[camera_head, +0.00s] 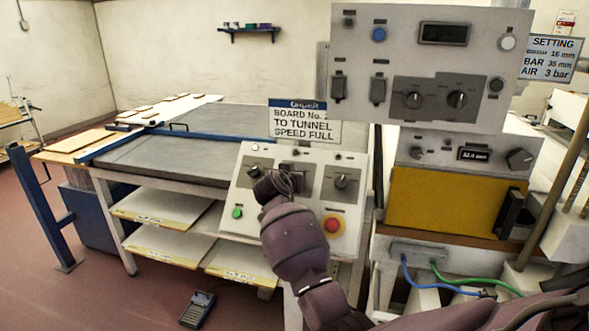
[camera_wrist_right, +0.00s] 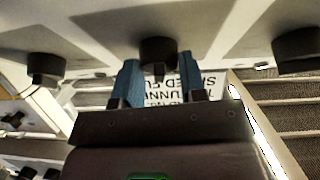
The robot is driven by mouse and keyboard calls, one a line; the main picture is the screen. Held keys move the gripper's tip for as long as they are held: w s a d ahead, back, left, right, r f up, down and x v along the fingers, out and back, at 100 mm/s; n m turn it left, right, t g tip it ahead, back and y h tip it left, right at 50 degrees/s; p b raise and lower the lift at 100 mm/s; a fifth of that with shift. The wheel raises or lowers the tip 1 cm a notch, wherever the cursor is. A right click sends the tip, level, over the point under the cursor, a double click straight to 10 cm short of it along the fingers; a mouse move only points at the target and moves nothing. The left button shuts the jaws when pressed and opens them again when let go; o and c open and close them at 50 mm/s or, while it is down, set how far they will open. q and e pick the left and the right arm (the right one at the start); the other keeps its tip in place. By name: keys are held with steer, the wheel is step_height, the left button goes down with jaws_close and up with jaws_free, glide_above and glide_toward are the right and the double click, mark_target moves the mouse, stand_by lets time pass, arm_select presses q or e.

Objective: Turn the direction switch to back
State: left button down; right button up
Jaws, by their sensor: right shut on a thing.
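A sloped light-grey control panel (camera_head: 245,205) stands at the end of the table in the head view. It carries a row of dark rotary knobs. My right gripper (camera_head: 283,182) reaches over the panel and hides most of the middle knob. In the right wrist view its two blue fingers (camera_wrist_right: 158,66) are shut on this middle knob (camera_wrist_right: 158,48), one on each side. The left knob (camera_head: 254,171) and the right knob (camera_head: 341,181) stand free. The labels are too small to read, so I cannot tell the direction switch by its label. My left gripper is not in view.
A green button (camera_head: 237,212) and a red stop button (camera_head: 333,225) sit low on the panel. A sign (camera_head: 304,124) stands behind it. A larger grey panel (camera_head: 350,55) with knobs hangs above right. A foot pedal (camera_head: 198,309) lies on the floor.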

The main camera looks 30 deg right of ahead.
steer(key=n+y+p, duration=0.1)
steer(key=n+p, duration=0.1)
steer(key=n+t+p, duration=0.1)
steer(key=n+p, duration=0.1)
steer(key=shift+s+d+r+n+y, duration=0.15)
steer(key=shift+r+n+y, duration=0.05)
steer(key=shift+n+y, duration=0.2)
steer(key=shift+n+t+p, duration=0.4)
steer(key=shift+n+p, duration=0.1)
steer(key=shift+p, duration=0.1)
steer(key=shift+n+y+p, duration=0.3)
steer(key=shift+n+y, duration=0.2)
steer(key=shift+n, duration=0.1)
steer(key=n+y, duration=0.1)
steer(key=n, duration=0.2)
steer(key=shift+d+f+t, duration=0.1)
steer(key=shift+t, duration=0.2)
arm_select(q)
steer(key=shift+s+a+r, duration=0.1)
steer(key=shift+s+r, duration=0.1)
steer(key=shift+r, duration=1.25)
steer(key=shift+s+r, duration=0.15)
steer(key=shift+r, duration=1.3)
arm_select(e)
steer(key=shift+n+y, duration=1)
steer(key=shift+n, duration=0.7)
steer(key=o, duration=0.9)
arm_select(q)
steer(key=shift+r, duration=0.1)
